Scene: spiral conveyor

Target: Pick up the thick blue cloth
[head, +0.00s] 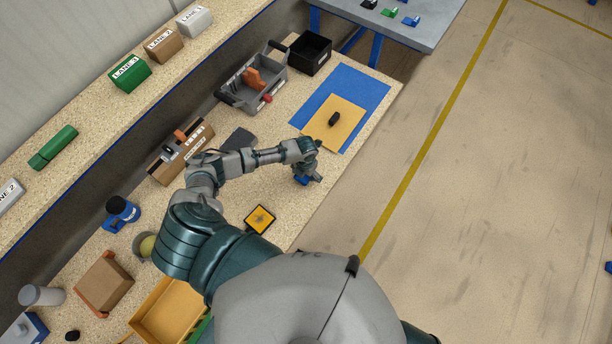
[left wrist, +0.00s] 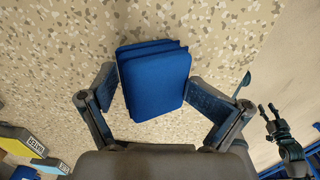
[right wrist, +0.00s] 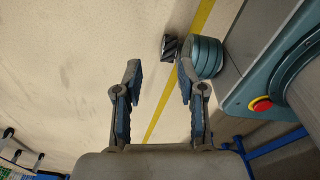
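The thick blue cloth (left wrist: 153,82) is a folded, layered pad on the speckled worktop. In the left wrist view it lies between the two fingers of my left gripper (left wrist: 154,88), which are spread on either side of it. In the head view my left gripper (head: 308,174) is low over the bench, and only a small part of the cloth (head: 301,181) shows under it. My right gripper (right wrist: 159,72) is open and empty over the floor in the right wrist view; it is not in the head view.
A grey toolbox (head: 270,92), a cardboard organizer (head: 166,170) and a yellow-black square (head: 260,219) are nearby. Open floor (head: 480,200) is to the right.

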